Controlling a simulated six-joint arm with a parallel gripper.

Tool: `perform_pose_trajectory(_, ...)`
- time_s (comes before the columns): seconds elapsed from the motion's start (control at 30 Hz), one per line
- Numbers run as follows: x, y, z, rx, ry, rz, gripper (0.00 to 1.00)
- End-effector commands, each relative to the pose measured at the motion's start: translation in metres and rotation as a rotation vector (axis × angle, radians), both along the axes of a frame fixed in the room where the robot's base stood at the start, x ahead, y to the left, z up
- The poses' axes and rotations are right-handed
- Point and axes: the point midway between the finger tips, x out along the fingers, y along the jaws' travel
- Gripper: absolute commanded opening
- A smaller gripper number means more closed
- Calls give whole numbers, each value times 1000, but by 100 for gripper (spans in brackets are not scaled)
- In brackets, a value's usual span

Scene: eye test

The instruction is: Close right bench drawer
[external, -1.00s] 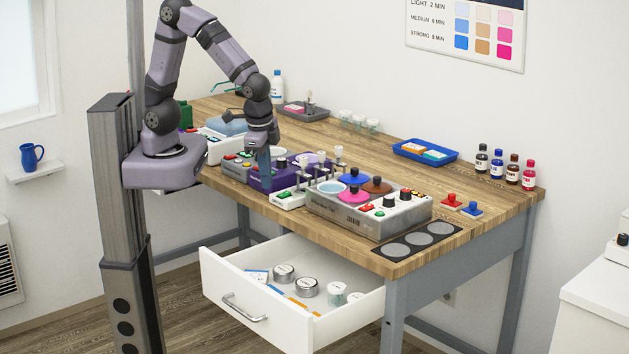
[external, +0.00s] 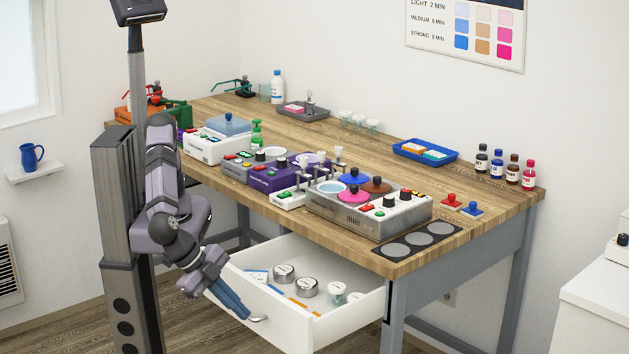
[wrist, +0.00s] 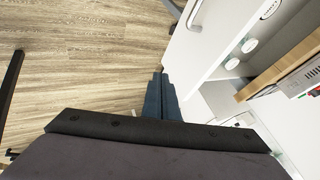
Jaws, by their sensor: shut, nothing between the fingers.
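The white right bench drawer (external: 318,329) stands pulled out below the right part of the wooden bench. Its metal bar handle (external: 259,319) is on the front panel. Inside lie round tins (external: 307,287), a white jar and flat packets. My gripper (external: 243,312) is shut and empty, with its blue fingers pointing down and right, close to the drawer front by the handle. Whether they touch it I cannot tell. In the wrist view the shut fingers (wrist: 160,95) are beside the white drawer front (wrist: 195,40).
The bench top (external: 395,150) carries devices with knobs, a blue tray (external: 425,151) and several bottles. A grey bench leg (external: 394,318) stands right of the drawer. The wooden floor (external: 205,335) in front of the drawer is open. A white cabinet (external: 595,300) is at the far right.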

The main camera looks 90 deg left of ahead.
Motion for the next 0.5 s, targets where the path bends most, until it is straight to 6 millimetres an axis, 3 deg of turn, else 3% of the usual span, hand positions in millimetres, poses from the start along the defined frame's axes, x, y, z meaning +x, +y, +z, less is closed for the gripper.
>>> perform_pose_trajectory(0.27,7,2,-8,2,1,3,0)
perform_pose_trajectory(0.5,27,5,-35,5,3,4,0)
